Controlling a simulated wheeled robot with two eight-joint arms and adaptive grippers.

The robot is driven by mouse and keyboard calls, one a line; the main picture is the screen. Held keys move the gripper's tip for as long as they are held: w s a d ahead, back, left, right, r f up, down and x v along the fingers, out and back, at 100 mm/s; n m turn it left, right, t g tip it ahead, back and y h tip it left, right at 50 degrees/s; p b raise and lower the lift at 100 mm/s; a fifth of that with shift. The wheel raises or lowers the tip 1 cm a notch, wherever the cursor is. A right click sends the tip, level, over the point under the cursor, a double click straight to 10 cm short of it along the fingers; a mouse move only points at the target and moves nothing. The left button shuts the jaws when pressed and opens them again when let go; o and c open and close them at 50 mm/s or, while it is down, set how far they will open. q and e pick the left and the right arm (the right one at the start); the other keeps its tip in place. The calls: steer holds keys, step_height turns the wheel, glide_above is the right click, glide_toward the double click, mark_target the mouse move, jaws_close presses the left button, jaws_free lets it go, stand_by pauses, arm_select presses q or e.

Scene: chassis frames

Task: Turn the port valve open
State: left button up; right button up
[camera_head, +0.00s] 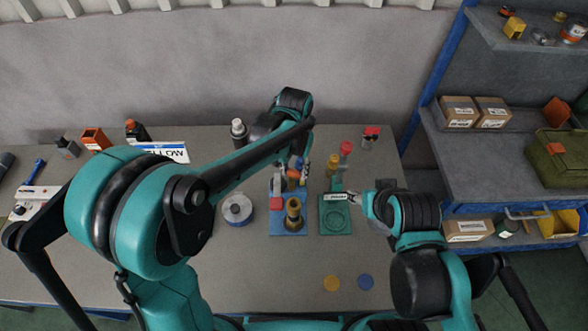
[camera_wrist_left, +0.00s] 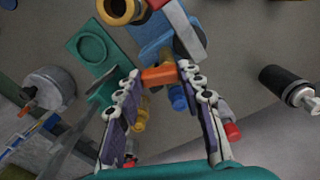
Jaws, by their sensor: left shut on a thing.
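A blue base plate (camera_head: 289,222) with an upright brass cylinder (camera_head: 293,210) and a red block (camera_head: 278,184) lies mid-table. An orange handle (camera_wrist_left: 159,75), apparently the port valve's, shows beside the blue part in the left wrist view. My left gripper (camera_wrist_left: 160,78) is shut on this handle, with one finger on each side. In the head view the left gripper (camera_head: 298,172) is at the far end of the blue plate, partly hidden by its arm. My right gripper (camera_head: 352,197) is over the edge of the green plate (camera_head: 337,228); its jaws are too small to judge.
A red cylinder (camera_head: 345,148) and a yellow one (camera_head: 333,160) stand behind the green plate. A grey round container (camera_head: 238,208) is left of the blue plate. A black-and-silver can (camera_head: 238,130) stands behind. Yellow (camera_head: 331,283) and blue (camera_head: 366,282) discs lie in front.

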mark_target(295, 171)
arm_select(q)
steer(key=shift+w+n, duration=0.1)
steer(key=shift+n, duration=1.1)
steer(key=o, duration=1.2)
steer(key=shift+c, duration=0.2)
steer(key=shift+r, duration=0.1)
step_height(295, 171, up, 12)
